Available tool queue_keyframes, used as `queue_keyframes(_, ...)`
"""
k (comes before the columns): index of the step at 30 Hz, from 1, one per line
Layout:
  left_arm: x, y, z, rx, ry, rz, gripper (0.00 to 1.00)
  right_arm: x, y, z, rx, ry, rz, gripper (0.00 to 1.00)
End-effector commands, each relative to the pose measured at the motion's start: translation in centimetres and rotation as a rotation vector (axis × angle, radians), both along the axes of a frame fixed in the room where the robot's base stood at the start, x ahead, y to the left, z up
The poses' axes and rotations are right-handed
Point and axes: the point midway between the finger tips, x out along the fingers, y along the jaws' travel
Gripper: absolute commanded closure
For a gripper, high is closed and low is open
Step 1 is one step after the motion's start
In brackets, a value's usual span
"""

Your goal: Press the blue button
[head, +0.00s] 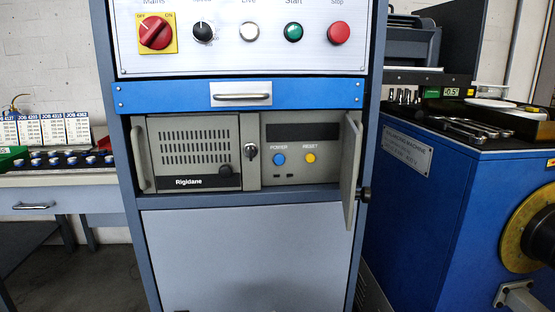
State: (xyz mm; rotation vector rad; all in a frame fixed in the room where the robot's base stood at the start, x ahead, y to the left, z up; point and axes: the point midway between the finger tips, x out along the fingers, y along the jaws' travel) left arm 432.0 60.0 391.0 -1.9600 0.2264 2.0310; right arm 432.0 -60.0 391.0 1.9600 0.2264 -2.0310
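The blue button (279,159) is round and sits under the label "POWER" on a beige-grey panel in the middle of the cabinet. A yellow button (310,158) labelled "RESET" is just to its right. A dark blank display (302,131) lies above both. A small door (352,171) at the panel's right side stands swung open toward me, so the buttons are uncovered. Neither of my grippers shows in the head view.
A key switch (251,152) and a vented "Rigidane" unit (188,150) are left of the buttons. Above are a blue drawer (240,94) and a control panel with a red knob (155,33). A blue machine (425,215) stands at right, a bench (50,180) at left.

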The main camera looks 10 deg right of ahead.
Motion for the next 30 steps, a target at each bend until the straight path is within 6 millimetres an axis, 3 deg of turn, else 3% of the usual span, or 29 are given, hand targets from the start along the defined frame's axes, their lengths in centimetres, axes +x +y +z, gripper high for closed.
queue_keyframes(9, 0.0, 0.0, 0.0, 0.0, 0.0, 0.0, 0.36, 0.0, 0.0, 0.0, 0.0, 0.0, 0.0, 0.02)
queue_keyframes(30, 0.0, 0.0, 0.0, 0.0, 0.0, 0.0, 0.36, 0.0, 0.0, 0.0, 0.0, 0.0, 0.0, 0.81)
